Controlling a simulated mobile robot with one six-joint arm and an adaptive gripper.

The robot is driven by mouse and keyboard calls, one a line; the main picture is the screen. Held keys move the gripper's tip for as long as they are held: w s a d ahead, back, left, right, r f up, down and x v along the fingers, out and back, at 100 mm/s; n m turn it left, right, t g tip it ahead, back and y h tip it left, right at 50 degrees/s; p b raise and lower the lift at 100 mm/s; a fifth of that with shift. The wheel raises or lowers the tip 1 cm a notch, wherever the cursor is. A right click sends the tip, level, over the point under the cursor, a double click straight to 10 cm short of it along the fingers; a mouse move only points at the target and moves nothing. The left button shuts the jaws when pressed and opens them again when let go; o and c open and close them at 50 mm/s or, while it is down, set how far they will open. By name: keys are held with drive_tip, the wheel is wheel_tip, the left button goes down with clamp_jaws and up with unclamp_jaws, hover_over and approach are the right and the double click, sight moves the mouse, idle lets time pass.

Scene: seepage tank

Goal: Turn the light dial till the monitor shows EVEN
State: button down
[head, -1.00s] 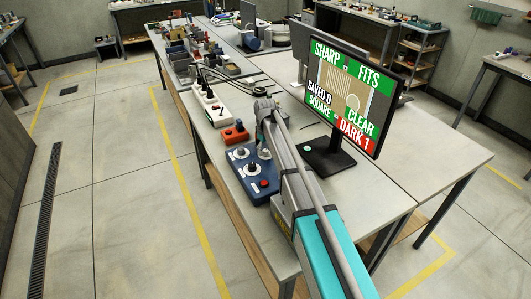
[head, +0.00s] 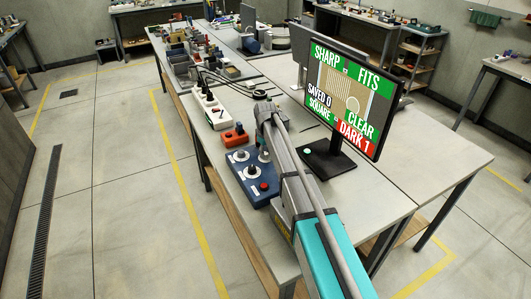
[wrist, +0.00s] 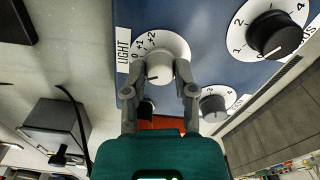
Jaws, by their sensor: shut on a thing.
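The light dial (wrist: 158,66) is a pale round knob on a white disc, with LIGHT printed beside it and marks including 0, +1 and +2. In the wrist view my gripper (wrist: 160,78) has its two fingers on either side of this knob, shut on it. The dial sits on a blue control panel (head: 240,172). In the head view my gripper (head: 264,154) is at the panel's far right side, and my arm partly hides it. The monitor (head: 345,92) shows SHARP, FITS, SQUARE and CLEAR on green, SAVED 0, and DARK 1 on red.
Two other dials are close by: a large black knob (wrist: 273,33) and a smaller grey one (wrist: 213,103). A red button (head: 264,186) is on the panel. An orange box (head: 235,137) and a white power strip (head: 210,110) lie beyond it. The table's right front is clear.

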drive_tip(key=shift+m, duration=2.6)
drive_tip(key=shift+c, duration=2.1)
unclamp_jaws()
drive_tip(key=shift+n, duration=0.5)
